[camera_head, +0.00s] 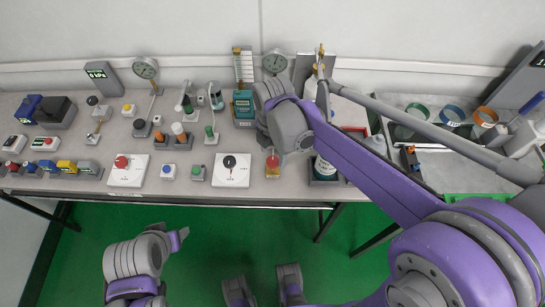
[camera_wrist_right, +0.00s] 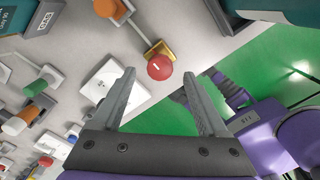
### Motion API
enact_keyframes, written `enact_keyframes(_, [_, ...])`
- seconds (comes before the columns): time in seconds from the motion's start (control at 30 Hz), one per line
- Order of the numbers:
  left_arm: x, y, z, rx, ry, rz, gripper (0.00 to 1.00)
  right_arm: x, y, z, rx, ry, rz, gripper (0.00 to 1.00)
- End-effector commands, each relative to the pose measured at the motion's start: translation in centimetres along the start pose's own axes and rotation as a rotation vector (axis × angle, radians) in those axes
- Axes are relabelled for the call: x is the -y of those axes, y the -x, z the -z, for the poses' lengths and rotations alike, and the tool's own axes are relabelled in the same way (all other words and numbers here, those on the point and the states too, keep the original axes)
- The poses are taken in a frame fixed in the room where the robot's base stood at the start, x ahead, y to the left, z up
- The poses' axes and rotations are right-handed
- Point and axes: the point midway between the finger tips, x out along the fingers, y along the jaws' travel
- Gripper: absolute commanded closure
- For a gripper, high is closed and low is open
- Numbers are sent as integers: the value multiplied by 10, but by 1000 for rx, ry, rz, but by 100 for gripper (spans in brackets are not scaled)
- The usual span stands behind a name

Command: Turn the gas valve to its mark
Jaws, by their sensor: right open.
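A red round knob with a white mark on a small yellow-brass body, which looks like the gas valve (camera_head: 272,163), sits near the bench's front edge. In the right wrist view the red knob (camera_wrist_right: 159,67) lies ahead of my right gripper (camera_wrist_right: 158,80), between the lines of its two spread fingers. My right gripper (camera_head: 268,138) is open and empty; in the head view it is above and just behind the valve, its fingertips mostly hidden. I cannot tell whether it touches the knob. My left gripper (camera_head: 178,238) hangs in front of the bench; its jaw opening is unclear.
A white plate with a black knob (camera_head: 231,169) is just left of the valve, and a dark-based bottle (camera_head: 324,169) just right. Several testers, switches and gauges crowd the bench (camera_head: 215,178). A tray of tape rolls (camera_head: 452,115) is at right.

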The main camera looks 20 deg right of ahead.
Motion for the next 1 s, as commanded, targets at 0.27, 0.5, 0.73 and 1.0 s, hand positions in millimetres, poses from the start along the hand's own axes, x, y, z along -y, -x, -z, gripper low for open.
enact_keyframes(0.27, [0,-3,-2,1,0,0,41,0,-25,0,0,-1,-1,24])
enact_keyframes(0.5, [0,-3,-2,1,0,0,41,0,-25,0,0,-1,-1,24])
enact_keyframes(0.73, [0,-3,-2,1,0,0,41,0,-25,0,0,-1,-1,60])
enact_keyframes(1.0, [0,-3,-2,1,0,0,41,0,-25,0,0,-1,-1,100])
